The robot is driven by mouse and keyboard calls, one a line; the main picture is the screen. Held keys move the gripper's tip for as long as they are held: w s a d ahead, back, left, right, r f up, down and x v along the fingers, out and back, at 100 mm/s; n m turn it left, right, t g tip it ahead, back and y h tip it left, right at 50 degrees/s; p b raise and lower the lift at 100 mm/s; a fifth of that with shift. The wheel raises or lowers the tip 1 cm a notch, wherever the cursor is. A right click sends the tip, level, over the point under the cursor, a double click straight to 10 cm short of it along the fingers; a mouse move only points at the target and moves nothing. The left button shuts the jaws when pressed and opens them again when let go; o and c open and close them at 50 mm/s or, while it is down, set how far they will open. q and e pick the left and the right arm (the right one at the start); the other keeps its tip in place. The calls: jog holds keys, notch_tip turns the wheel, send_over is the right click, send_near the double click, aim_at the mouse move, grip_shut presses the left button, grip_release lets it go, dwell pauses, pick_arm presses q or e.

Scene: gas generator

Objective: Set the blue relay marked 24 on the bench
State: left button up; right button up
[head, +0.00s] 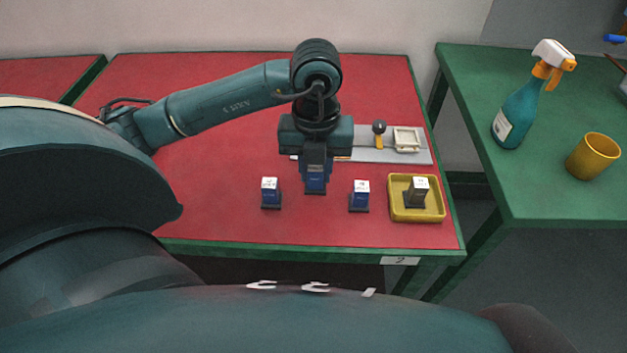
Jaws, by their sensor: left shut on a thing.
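Two small blue relays with white tops stand upright on the red bench top (215,225), the left one (270,192) and the right one (359,195). My left gripper (315,180) points down between them. It is shut on a blue relay (315,182), which is partly hidden by the jaws. I cannot tell whether that relay touches the bench. A grey relay (417,192) stands in a yellow tray (394,212) on the right. The markings on the relays are too small to read. My right gripper is not in view.
A grey plate (372,152) behind my gripper carries a yellow-and-black lever (379,135) and a pale square socket (407,140). A green table on the right holds a spray bottle (515,110) and a yellow cup (593,157). The bench's front left is clear.

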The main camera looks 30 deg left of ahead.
pick_arm(q)
jog(key=shift+f, duration=2.6)
jog(key=o, duration=1)
jog(key=shift+r, duration=0.3)
notch_tip(320, 180, up, 12)
jog(key=shift+f+p, duration=0.15)
jog(key=shift+p, duration=0.2)
